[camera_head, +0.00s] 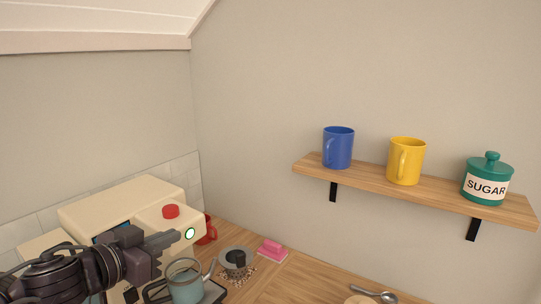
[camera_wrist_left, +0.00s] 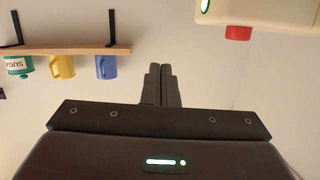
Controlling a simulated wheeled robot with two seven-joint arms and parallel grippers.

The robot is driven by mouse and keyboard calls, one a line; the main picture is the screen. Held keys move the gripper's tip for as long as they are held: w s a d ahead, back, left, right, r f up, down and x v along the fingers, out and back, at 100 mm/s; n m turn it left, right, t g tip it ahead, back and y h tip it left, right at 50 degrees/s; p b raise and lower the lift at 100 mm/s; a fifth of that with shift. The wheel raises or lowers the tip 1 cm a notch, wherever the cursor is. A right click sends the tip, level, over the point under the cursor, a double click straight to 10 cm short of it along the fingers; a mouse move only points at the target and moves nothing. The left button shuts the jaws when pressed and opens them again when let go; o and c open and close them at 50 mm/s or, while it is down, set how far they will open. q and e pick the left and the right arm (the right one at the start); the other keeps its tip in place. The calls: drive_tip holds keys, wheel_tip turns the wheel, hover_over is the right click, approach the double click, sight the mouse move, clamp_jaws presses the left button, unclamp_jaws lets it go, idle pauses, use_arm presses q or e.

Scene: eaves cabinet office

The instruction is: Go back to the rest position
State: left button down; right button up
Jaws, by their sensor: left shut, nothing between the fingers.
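My left gripper (camera_head: 168,240) is shut and empty in the head view. It is in front of a cream coffee machine (camera_head: 125,205), close to the machine's lit round green button (camera_head: 190,234); I cannot tell whether it touches. In the left wrist view the closed fingers (camera_wrist_left: 161,84) point at bare wall, with nothing between them. That view is upside down. My right gripper is not in view.
A wall shelf (camera_head: 430,190) holds a blue mug (camera_head: 339,150), a yellow mug (camera_head: 406,162) and a green sugar jar (camera_head: 487,180).

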use_arm(q)
drive_tip(key=s+a+f+n+g+y, duration=0.1)
drive_tip(key=s+f+n+g+y, duration=0.15)
drive_tip(key=f, duration=0.65)
drive_tip(key=s+f+n+g+y, duration=0.1)
drive_tip(key=s+f+y, duration=0.3)
drive_tip(key=f, duration=0.6)
drive_tip(key=s+f+g, duration=0.7)
drive_tip(key=s+f, duration=0.4)
drive_tip(key=s, duration=0.4)
wheel_tip(320, 180, down, 31)
drive_tip(key=s+b, duration=0.1)
drive_tip(key=s, duration=0.1)
drive_tip(key=s+a+f+g+b, duration=0.1)
drive_tip(key=s+a+f+g, duration=0.1)
drive_tip(key=s+f, duration=1.6)
drive_tip(key=shift+s+a+y, duration=0.35)
drive_tip(key=shift+s+a, duration=0.05)
drive_tip(key=shift+s, duration=0.3)
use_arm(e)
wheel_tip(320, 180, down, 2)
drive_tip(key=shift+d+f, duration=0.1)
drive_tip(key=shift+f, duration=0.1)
